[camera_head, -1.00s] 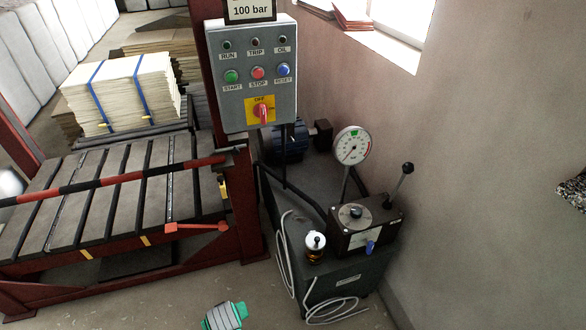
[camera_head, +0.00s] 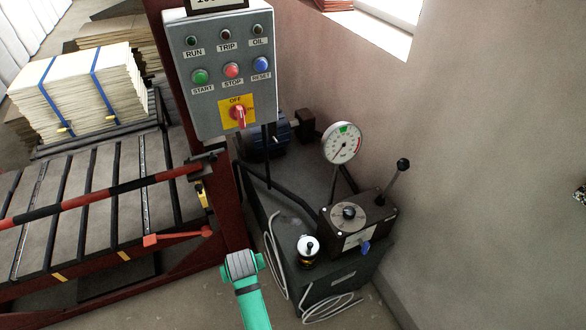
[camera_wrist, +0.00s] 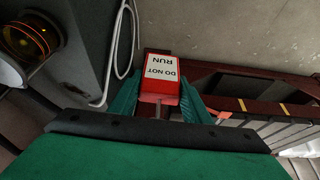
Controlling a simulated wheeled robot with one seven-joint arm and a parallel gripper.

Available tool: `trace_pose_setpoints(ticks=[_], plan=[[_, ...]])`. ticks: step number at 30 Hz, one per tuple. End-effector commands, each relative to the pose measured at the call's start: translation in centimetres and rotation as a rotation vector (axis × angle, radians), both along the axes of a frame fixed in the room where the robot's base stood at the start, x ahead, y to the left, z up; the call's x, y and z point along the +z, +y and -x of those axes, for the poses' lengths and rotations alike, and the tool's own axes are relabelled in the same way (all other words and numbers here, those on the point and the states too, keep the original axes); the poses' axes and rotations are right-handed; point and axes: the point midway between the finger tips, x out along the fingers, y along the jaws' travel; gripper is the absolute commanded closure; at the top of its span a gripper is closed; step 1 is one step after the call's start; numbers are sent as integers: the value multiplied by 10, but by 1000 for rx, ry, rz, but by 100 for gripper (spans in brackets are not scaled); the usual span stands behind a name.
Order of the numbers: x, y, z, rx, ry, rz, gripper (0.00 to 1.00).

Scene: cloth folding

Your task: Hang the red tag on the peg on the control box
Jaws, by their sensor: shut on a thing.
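The red tag (camera_wrist: 156,92) carries a white "DO NOT RUN" label, upside down in the wrist view. My gripper (camera_wrist: 160,98) is shut on it, with one teal finger on each side. In the head view my gripper (camera_head: 241,264) is low in the middle, below the control box and well apart from it; the tag cannot be made out there. The grey control box (camera_head: 186,127) has lamps, push buttons and a red rotary switch (camera_head: 238,116) on a yellow plate. I cannot clearly pick out the peg on it.
Right of my gripper stands a hydraulic unit (camera_head: 345,283) with a pressure gauge (camera_head: 342,143), a lever (camera_head: 393,180) and loose hoses. A dark red frame (camera_head: 228,205) and a red-and-black bar (camera_head: 100,193) are to the left. The wall (camera_head: 480,170) bounds the right.

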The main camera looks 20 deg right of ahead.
Motion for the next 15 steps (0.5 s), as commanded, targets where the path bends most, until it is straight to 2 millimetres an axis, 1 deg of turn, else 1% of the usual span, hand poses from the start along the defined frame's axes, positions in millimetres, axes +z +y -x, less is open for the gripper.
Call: trace_pose_setpoints(ticks=[1,3,5,6,8,9,11,15], plan=[[16,-11,-20,-4,-9,2,79],[36,-25,-41,-4,-9,3,79],[53,-37,-58,0,-8,3,79],[66,-47,-68,0,-9,3,79],[84,-62,-83,4,-8,4,79],[97,-73,-92,5,-8,4,79],[118,-90,-104,8,-8,3,79],[168,-134,-126,16,-7,5,79]])
